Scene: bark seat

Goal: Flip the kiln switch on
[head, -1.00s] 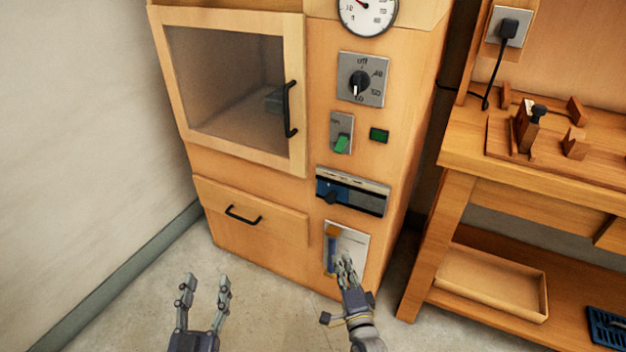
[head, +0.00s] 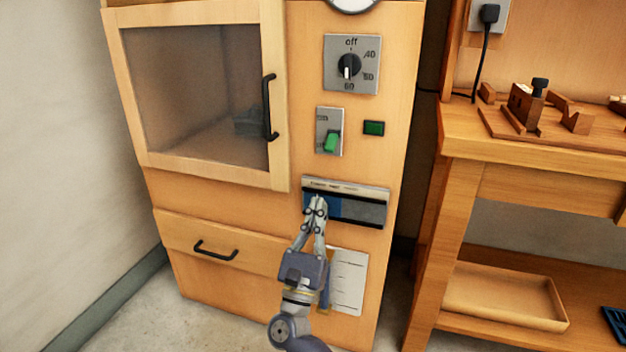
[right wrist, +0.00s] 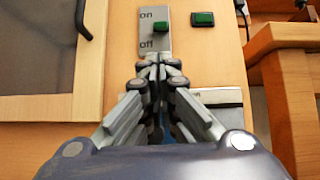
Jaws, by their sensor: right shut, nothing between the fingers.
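The kiln (head: 215,195) is a tall wooden cabinet with a glazed door. Its switch (head: 330,142) is a green rocker on a grey plate, below the dial. My right gripper (head: 318,203) is shut and empty. In the head view it is below the switch, in front of the blue slider panel, and apart from the switch. In the right wrist view its fingertips (right wrist: 158,62) point up at the plate's lower edge. My left gripper is out of view.
A dial (head: 349,66) and a small green lamp (head: 374,128) are near the switch. The slider panel (head: 365,209) and a paper sheet (head: 348,282) are below. A workbench (head: 500,152) stands to the right.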

